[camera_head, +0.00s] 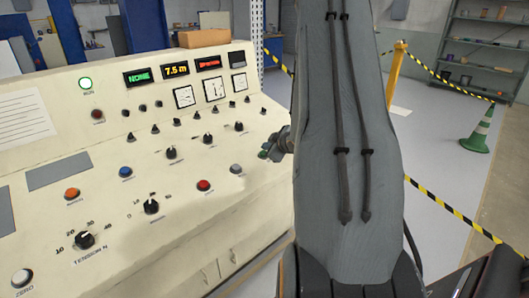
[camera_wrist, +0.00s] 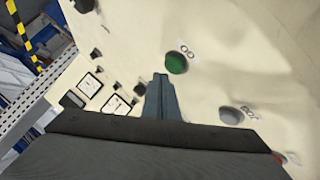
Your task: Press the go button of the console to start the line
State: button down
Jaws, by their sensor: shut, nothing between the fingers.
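The cream console (camera_head: 120,225) fills the left of the head view. Its green go button (camera_wrist: 176,63) shows in the wrist view beside a label that appears to read GO. My gripper (camera_wrist: 160,82) is shut and empty, its fingertips just short of the button in that picture. Whether they touch it I cannot tell. In the head view my gripper (camera_head: 273,147) is over the console's right end, partly behind my arm. A green spot by its tips there seems to be the same button. A green lamp labelled RUN (camera_head: 85,83) looks lit.
A grey button (camera_wrist: 231,115) lies right of the green one in the wrist view. A red button (camera_head: 204,185), blue button (camera_head: 125,172) and several black knobs also stand on the panel. A yellow post (camera_head: 397,72) with striped tape and a green cone (camera_head: 479,131) stand behind right.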

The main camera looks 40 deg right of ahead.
jog(key=r+p, duration=0.2)
jog(key=s+r+p, duration=0.1)
jog(key=r, duration=0.2)
jog(key=shift+p, duration=0.4)
dwell(0.8)
